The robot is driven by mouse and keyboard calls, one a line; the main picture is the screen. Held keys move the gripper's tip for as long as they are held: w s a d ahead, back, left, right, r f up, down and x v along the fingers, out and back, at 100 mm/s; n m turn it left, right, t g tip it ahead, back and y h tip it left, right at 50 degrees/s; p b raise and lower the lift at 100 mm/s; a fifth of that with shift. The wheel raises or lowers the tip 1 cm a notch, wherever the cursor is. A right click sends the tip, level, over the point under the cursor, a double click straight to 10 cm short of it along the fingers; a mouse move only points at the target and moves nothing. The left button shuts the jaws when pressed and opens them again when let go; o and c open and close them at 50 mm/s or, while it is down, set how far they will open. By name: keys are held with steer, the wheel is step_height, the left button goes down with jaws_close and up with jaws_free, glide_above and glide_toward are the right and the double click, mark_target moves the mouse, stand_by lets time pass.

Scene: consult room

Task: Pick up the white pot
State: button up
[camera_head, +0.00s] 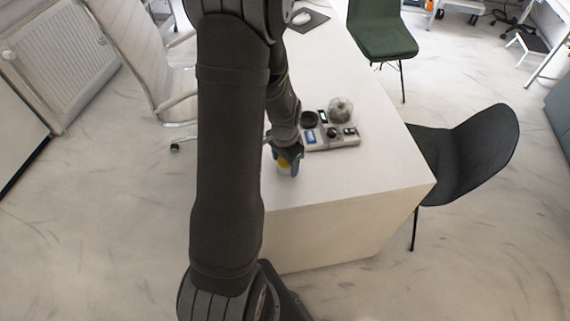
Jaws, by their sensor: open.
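My gripper (288,168) hangs at the end of my dark arm, low over the near left part of the white desk, pointing down. Its jaws are open, with a small pale and yellow thing (284,168) at or between the fingertips. The gripper covers much of this thing, so I cannot tell whether it is the white pot or whether the fingers touch it. No other white pot can be made out clearly.
The white desk (375,180) has a pale tray (347,142) just right of the gripper, holding small dark and blue items. A round greyish jar (341,109) and a dark bowl (309,119) are there too. The desk's front is clear. A black chair (465,150) stands at right.

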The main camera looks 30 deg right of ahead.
steer(key=shift+f, duration=0.55)
steer(key=c, duration=1.1)
steer(key=shift+o, duration=0.2)
